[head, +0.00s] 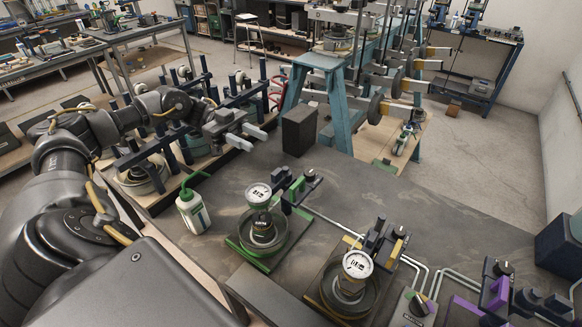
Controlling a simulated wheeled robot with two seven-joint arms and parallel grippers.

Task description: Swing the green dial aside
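The green dial is a round white-faced gauge (258,194) over a dark round body on a green-edged base plate (245,255), on the dark bench. A green bracket (297,191) with a dark clamp stands just right of it. My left gripper (248,137) is above the bench's back left edge, up and slightly left of the gauge, and touches nothing I can see. Its two pale fingers are apart with nothing between them. My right gripper is not in view.
A white bottle with a green spout (192,212) stands left of the gauge. A second gauge (357,265) with yellow parts sits to the right, and a purple bracket (497,293) farther right. A dark block (299,130) stands at the bench's back edge. Thin pipes run along the bench.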

